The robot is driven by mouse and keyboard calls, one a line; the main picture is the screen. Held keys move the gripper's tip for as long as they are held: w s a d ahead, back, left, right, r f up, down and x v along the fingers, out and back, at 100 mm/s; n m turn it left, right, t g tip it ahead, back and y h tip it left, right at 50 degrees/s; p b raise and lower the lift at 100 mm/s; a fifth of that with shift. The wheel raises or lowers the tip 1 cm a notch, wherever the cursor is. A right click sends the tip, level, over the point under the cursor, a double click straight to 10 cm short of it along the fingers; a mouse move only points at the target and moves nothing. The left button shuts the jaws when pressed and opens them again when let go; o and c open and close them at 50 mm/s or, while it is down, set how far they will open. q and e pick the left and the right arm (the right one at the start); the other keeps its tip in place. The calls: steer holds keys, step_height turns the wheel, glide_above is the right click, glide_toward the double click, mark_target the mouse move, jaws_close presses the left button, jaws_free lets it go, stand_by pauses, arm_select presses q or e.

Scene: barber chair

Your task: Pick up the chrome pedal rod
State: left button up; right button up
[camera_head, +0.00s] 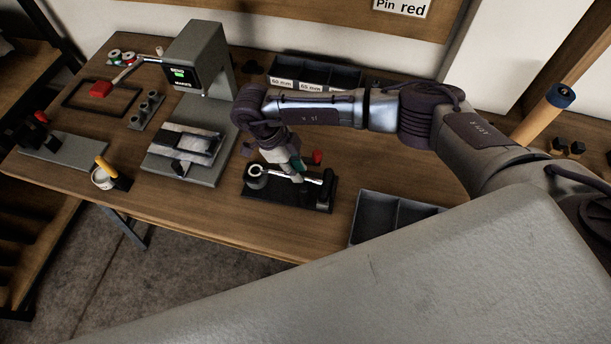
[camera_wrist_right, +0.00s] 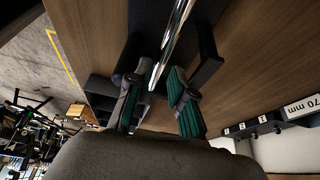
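The chrome pedal rod (camera_head: 285,175) lies across a black fixture (camera_head: 288,196) on the workbench, with a ring-shaped end at its left. My right gripper (camera_head: 296,168) points down over the middle of the rod. In the right wrist view, the rod (camera_wrist_right: 177,35) runs down between the green-padded fingers of the gripper (camera_wrist_right: 160,90). The fingers stand apart, with visible space beside the rod, so it looks open around it. Contact with the rod cannot be made out. My left gripper is in neither view.
A red-topped piece (camera_head: 317,157) stands just behind the fixture. A grey divided bin (camera_head: 395,215) is to its right, and a labelled bin (camera_head: 315,75) is at the back. A grey machine (camera_head: 200,60) stands left. Bare bench surface lies in front of the fixture.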

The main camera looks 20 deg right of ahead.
steer(key=shift+p+x, duration=0.4)
steer(key=shift+x, duration=0.8)
steer(key=shift+s+d+f, duration=0.2)
steer(key=shift+d+f, duration=0.05)
steer(key=shift+f, duration=0.2)
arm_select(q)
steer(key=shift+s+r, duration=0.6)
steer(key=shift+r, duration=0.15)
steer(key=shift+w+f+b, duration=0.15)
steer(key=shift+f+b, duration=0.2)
arm_select(e)
steer(key=shift+f, duration=0.25)
jaws_close()
